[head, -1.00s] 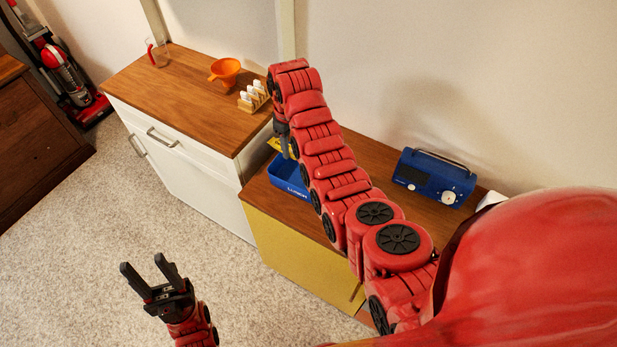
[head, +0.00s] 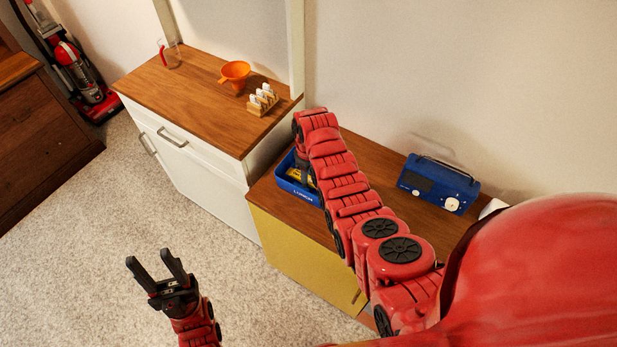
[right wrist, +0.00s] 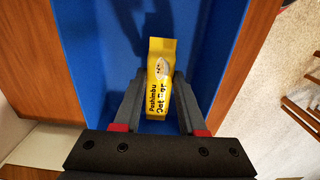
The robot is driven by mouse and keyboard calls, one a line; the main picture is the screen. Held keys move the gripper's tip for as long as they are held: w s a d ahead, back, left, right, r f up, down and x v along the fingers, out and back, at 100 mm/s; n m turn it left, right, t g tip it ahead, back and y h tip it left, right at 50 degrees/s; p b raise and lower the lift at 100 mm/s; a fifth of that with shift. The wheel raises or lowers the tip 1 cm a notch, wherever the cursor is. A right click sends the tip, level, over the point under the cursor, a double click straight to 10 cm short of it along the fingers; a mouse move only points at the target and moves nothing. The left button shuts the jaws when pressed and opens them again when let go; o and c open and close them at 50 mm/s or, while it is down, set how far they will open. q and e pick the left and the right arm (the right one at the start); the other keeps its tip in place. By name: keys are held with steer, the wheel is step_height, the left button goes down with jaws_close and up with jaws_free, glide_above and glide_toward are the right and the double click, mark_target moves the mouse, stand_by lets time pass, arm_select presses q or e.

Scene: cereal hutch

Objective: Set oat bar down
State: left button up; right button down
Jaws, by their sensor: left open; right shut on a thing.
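The yellow oat bar (right wrist: 159,82) stands out between the fingers of my right gripper (right wrist: 160,95) in the right wrist view. The gripper is shut on it, inside or just above the blue tray (right wrist: 75,60); whether the bar touches the tray floor cannot be told. In the head view the blue tray (head: 284,182) sits on the lower wooden top, and my right arm hides much of it. A bit of yellow (head: 296,174) shows in it beside the arm. My left gripper (head: 156,268) is open and empty above the carpet.
A blue radio (head: 438,183) stands on the same wooden top to the right. The higher white cabinet (head: 190,165) on the left carries an orange funnel (head: 235,72), a toast rack (head: 263,99) and a glass jug (head: 169,56). A red vacuum cleaner stands at far left.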

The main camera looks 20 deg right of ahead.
steer(key=shift+f, duration=0.8)
steer(key=shift+f, duration=0.1)
steer(key=c, duration=0.9)
jaws_free()
steer(key=shift+f, duration=0.1)
steer(key=o, duration=0.4)
steer(key=shift+o, duration=0.2)
